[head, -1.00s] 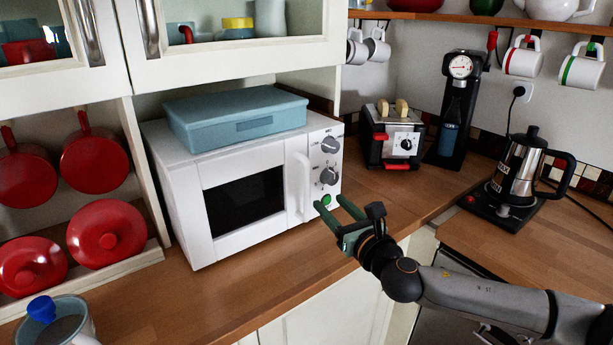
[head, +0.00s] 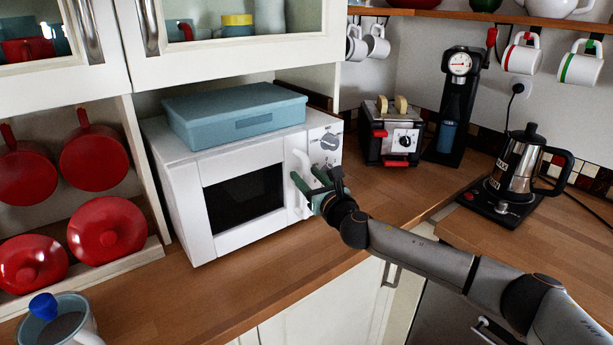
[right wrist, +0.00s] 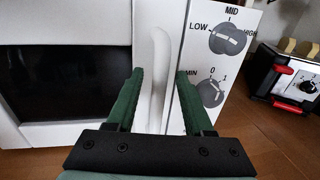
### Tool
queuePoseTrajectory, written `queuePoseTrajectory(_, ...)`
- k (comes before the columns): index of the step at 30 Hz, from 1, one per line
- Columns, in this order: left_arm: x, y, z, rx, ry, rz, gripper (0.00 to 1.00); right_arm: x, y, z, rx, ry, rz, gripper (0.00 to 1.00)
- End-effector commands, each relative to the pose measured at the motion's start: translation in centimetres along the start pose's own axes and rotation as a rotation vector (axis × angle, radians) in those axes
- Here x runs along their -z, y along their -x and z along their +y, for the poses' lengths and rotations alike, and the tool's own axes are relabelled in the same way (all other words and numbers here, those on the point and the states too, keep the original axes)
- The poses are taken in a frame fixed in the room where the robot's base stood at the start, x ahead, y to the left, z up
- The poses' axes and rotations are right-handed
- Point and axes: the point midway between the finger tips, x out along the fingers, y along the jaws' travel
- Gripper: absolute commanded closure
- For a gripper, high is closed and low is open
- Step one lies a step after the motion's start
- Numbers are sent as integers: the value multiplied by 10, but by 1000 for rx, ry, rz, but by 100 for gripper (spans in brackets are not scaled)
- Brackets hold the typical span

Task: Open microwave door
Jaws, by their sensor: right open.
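The white microwave (head: 184,190) stands on the wooden counter with its door (head: 236,239) shut. Its vertical white handle (head: 300,165) is at the door's right edge, left of the two dials. My right gripper (head: 307,180) is open at the lower part of the handle. In the right wrist view the handle (right wrist: 158,60) shows between the two green fingers of the gripper (right wrist: 160,92), one finger on each side. I cannot tell whether either finger touches it. My left gripper is not in view.
A blue box (head: 235,112) lies on top of the microwave. A toaster (head: 392,135) and a kettle (head: 520,165) stand to the right. Red lids and pans are at the left, with a mug (head: 60,325) at the lower left. The counter in front of the microwave is clear.

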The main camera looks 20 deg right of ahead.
Motion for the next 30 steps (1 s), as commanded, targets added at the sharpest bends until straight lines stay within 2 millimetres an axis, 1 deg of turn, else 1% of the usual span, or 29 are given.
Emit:
queuePoseTrajectory(4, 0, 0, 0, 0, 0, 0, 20, 0, -5, 1, -2, 0, 0, 48)
queuePoseTrajectory(12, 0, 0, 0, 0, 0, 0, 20, 0, -6, 0, -1, 0, 0, 48)
queuePoseTrajectory(13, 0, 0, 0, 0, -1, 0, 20, 0, -6, 0, -1, 0, 0, 49)
queuePoseTrajectory(26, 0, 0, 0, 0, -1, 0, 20, 0, -6, 0, -1, 0, 0, 97)
queuePoseTrajectory(27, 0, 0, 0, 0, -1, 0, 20, 0, -6, 0, -1, 0, 0, 100)
queuePoseTrajectory(30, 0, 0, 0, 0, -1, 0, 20, 0, -6, 0, -1, 0, 1, 100)
